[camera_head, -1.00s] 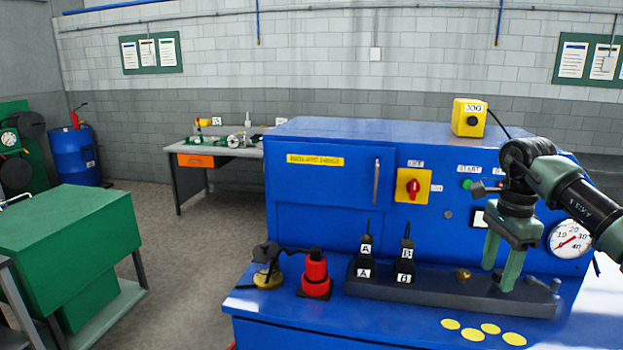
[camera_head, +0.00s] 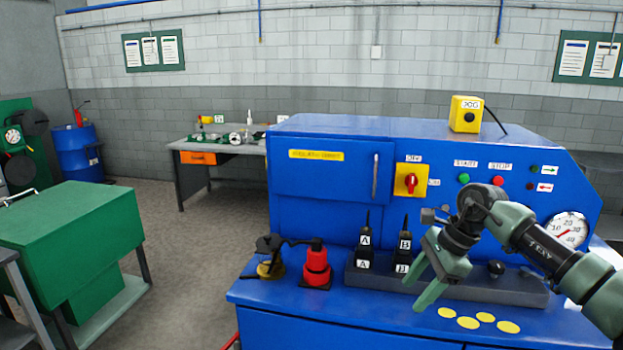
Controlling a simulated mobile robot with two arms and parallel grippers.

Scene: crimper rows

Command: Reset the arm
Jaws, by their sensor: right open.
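My right gripper (camera_head: 419,287) comes in from the right in the head view. Its two green fingers are spread apart with nothing between them. They point down and left, over the front of the blue machine (camera_head: 320,215), just right of the black piece marked B (camera_head: 404,247). A black piece marked A (camera_head: 364,247) stands upright left of B. Both are in the dark rail (camera_head: 520,290). My left gripper is not in the picture.
A red bottle-like part (camera_head: 316,266) and a small amber jar (camera_head: 270,263) stand left of the rail. Several yellow discs (camera_head: 468,323) lie on the front ledge. A yellow JOG box (camera_head: 466,114) sits on top. A pressure gauge (camera_head: 568,231) is at right.

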